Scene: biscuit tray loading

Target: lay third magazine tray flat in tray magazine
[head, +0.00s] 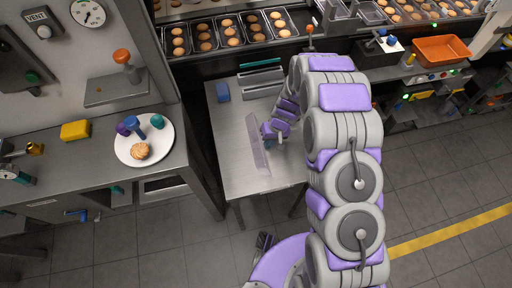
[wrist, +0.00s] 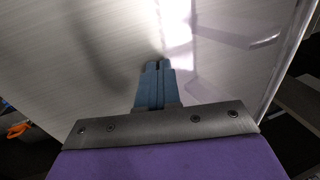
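A clear plastic tray (head: 257,148) shows in the head view as a long narrow see-through panel over the steel table. My gripper (head: 272,131) is at its right side. In the wrist view the grey-blue fingers (wrist: 156,68) are close together, with their tips at the edge of the clear tray (wrist: 215,72), and look shut on its rim. I cannot tell whether the tray touches the table. A grey-green slotted holder (head: 260,80), which looks like the tray magazine, stands at the table's back; its inside is hard to see.
A blue block (head: 222,92) lies at the back left of the steel table (head: 232,160). The table's front left is bare. Biscuit trays (head: 205,42) line the conveyor behind.

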